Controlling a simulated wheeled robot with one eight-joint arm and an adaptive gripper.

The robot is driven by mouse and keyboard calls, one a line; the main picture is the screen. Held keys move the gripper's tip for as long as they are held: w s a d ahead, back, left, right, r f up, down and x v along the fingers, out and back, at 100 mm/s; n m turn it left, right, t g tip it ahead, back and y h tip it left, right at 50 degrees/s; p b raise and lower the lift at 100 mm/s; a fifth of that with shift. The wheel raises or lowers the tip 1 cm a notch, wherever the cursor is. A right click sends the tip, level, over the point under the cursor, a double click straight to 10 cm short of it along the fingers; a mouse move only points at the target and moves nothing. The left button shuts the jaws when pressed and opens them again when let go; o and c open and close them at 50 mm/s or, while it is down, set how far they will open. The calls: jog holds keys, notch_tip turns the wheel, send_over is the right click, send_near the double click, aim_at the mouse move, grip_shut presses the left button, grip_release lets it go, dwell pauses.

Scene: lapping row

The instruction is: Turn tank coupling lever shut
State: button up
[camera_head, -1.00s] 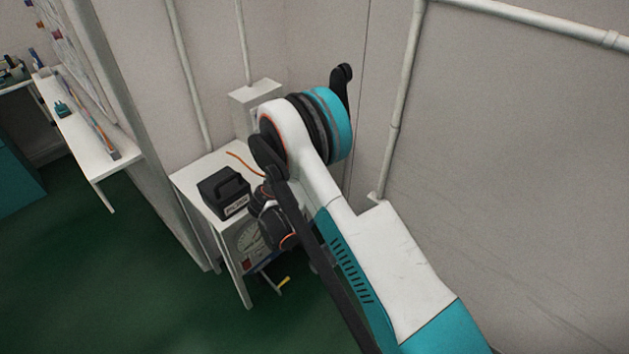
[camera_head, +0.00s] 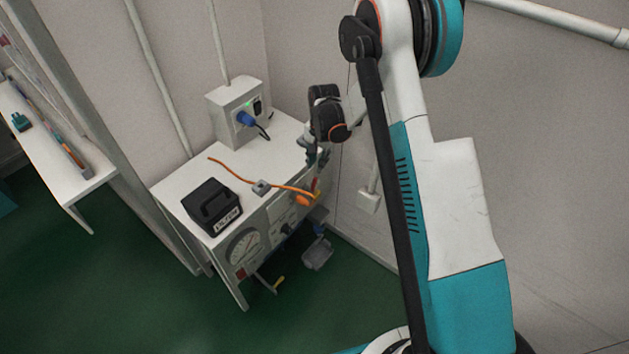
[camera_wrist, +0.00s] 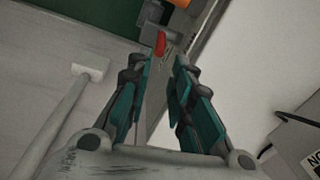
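A small red part, possibly the lever's handle (camera_head: 316,186), shows at the right end of the white bench's front, just below my gripper (camera_head: 316,162). It also shows in the wrist view as a red tip (camera_wrist: 160,43) just beyond my fingertips (camera_wrist: 164,66). My fingers are apart with nothing between them. I cannot tell whether the red part is touched. A yellow-tipped handle (camera_head: 279,282) sticks out low below the gauge. Which of the two belongs to the tank coupling is not clear. A grey vessel (camera_head: 318,254) is low beside the bench.
The white bench (camera_head: 178,190) carries a black box (camera_head: 212,207), an orange cable (camera_head: 235,176) and a socket box (camera_head: 233,106) with a blue plug. A round gauge (camera_head: 243,248) faces forward. The wall and a pipe stand close on the right. Green floor is clear in front.

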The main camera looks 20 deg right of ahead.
aim_at(315, 177)
jog(key=f+b, duration=0.1)
jog(key=f, duration=0.2)
jog(key=f+b, duration=0.1)
jog(key=f, duration=0.2)
jog(key=f+b, duration=0.1)
jog(key=f, duration=0.3)
jog(key=shift+w+a, duration=0.25)
grip_shut()
